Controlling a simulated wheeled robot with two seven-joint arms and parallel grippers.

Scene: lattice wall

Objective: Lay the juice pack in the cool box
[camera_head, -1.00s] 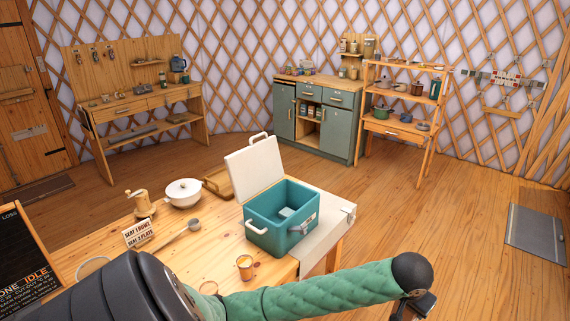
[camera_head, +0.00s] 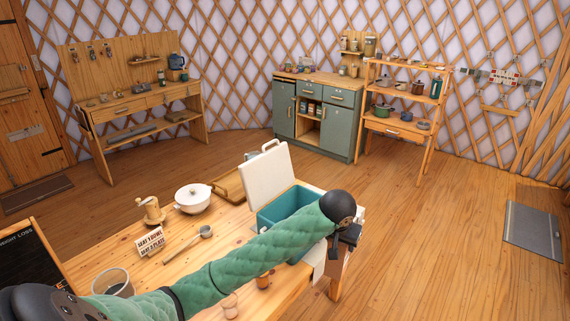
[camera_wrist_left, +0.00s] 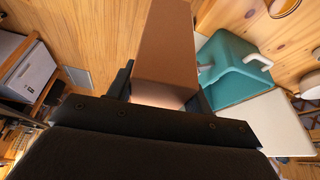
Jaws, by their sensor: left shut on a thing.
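The teal cool box (camera_head: 270,216) stands on the wooden table with its white lid (camera_head: 266,176) open; my left arm covers part of it. In the left wrist view the open cool box (camera_wrist_left: 232,66) lies to the right of the held thing. My left gripper (camera_head: 346,240) is at the box's right side, near the table's right edge. In the wrist view its fingers (camera_wrist_left: 160,82) are shut on a plain brown box-shaped pack (camera_wrist_left: 165,45), apparently the juice pack. The pack is outside the cool box. My right gripper is not in view.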

